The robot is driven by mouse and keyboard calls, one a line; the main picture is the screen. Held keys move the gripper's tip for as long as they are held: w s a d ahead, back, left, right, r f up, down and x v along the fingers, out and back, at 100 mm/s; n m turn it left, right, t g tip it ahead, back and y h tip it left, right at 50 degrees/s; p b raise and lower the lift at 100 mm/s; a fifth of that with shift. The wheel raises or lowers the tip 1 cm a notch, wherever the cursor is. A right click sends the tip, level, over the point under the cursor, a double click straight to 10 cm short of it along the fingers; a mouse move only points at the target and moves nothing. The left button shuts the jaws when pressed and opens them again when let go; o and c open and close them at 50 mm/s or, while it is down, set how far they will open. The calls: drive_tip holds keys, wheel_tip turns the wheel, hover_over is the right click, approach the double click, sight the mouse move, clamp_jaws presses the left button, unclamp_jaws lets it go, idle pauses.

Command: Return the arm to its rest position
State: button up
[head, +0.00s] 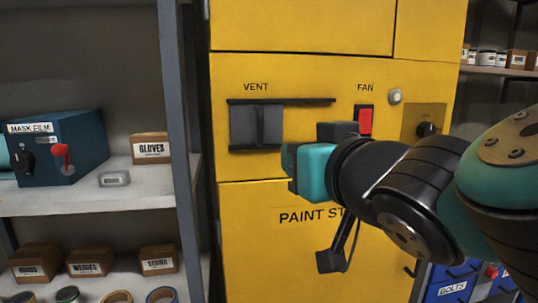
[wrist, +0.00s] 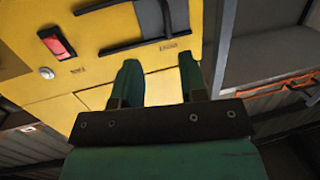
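My gripper (head: 303,170) is in front of the yellow cabinet (head: 255,225) in the head view, at the end of my arm, which reaches in from the right. In the wrist view, the two green fingers of my gripper (wrist: 158,70) stand apart with only yellow panel showing between them. The gripper is open and empty. It is below and right of the vent slider (head: 255,127) and lower left of the red fan switch (head: 365,122). In the wrist view, the fan switch (wrist: 57,45) is at upper left and the vent slider (wrist: 160,18) at the top.
A shelf (head: 95,188) on the left holds a blue mask film box (head: 60,148), a gloves carton (head: 150,148) and a small grey case (head: 114,179). A grey post (head: 178,120) stands beside the cabinet. Blue bins (head: 452,285) are at lower right. My arm hides part of the cabinet front.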

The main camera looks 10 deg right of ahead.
drive_tip(key=d+f+g+h+p, duration=0.1)
drive_tip(key=d+f+g+p, duration=0.2)
drive_tip(key=f+g, duration=0.15)
drive_tip(key=s+d+n+g+y+p, duration=0.1)
drive_tip(key=s+n+g+p, duration=0.3)
drive_tip(key=s+g, duration=0.7)
drive_tip(key=s+p, duration=0.2)
drive_tip(key=s, duration=0.1)
drive_tip(key=shift+d+f+n+g+y, duration=0.15)
drive_tip(key=shift+f+n+g+y, duration=0.2)
drive_tip(key=shift+f+n+y, duration=0.05)
